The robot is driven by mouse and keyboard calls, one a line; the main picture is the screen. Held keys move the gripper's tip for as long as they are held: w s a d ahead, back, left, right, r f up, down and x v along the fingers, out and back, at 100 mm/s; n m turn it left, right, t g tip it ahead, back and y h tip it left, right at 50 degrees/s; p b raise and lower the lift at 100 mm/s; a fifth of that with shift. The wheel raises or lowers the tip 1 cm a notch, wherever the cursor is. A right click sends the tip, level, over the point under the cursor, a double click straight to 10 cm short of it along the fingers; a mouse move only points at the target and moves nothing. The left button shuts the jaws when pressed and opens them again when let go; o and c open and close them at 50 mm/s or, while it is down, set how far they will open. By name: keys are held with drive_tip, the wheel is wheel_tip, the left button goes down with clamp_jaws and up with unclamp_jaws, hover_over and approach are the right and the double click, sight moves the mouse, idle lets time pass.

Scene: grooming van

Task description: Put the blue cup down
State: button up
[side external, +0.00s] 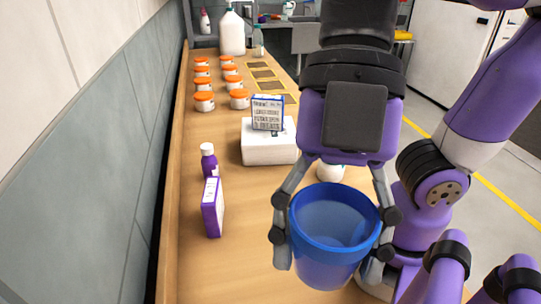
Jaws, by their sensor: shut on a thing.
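The blue cup (318,262) is large, with an open top and a darker blue rim, and shows in the side external view at the lower centre. My gripper (328,262) points down with one finger on each side of the cup and is shut on it. The cup is close to upright, with its opening facing up and towards the camera. I cannot tell whether its base touches the wooden bench (240,265) or hangs above it.
A purple-and-white box (212,207) and a purple bottle (208,160) stand left of the cup. Behind are a white block (262,150) with a small box (267,113), several orange-lidded jars (204,101) and a white jug (232,33).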

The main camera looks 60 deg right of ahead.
wheel_tip(320, 180, down, 11)
hover_over(249, 298)
wheel_tip(249, 298, down, 7)
drive_tip(key=shift+f, duration=2.05)
drive_tip(key=shift+f, duration=0.15)
drive_tip(key=o, duration=0.9)
drive_tip(key=shift+o, duration=0.2)
